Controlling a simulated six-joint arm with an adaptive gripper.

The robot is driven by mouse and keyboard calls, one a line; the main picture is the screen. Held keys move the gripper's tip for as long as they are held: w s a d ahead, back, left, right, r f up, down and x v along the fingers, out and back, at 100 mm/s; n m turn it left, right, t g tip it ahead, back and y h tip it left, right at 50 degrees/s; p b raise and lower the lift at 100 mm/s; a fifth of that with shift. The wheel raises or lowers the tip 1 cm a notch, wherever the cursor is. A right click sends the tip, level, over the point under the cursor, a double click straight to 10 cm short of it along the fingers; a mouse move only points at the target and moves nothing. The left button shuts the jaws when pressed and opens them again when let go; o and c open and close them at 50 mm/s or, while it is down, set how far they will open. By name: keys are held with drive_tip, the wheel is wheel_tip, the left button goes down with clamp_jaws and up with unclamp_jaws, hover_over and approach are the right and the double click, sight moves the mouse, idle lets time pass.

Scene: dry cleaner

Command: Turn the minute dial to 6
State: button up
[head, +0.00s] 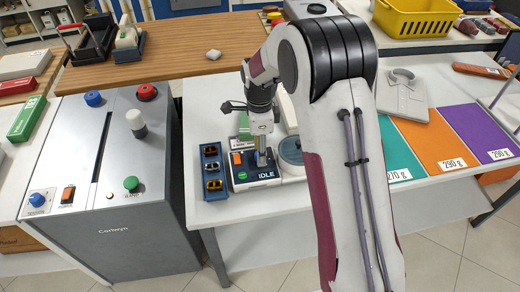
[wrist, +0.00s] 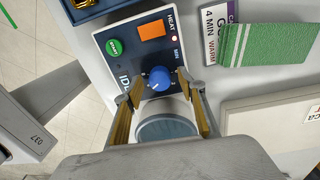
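The control box (head: 262,181) with an IDLE label stands on the white table in the head view. In the wrist view its dark blue panel (wrist: 185,42) carries the blue minute dial (wrist: 159,78), marked MIN. The dial has a small pale pointer mark, but the number it points at is too small to read. My gripper (wrist: 160,81) is open, with one finger on each side of the dial and visible gaps between. Whether the fingertips reach down to the dial's height I cannot tell. In the head view my gripper (head: 262,160) is over the box and hides the dial.
The panel also has an orange HEAT switch (wrist: 151,30) and a green START button (wrist: 114,47). A round lidded pot (head: 291,150) stands right of the box, a blue tray (head: 211,168) left. A green striped cloth (wrist: 265,45) lies beside a "4 MIN WARM" card (wrist: 209,27).

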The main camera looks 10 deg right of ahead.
drive_tip(key=shift+n, duration=0.5)
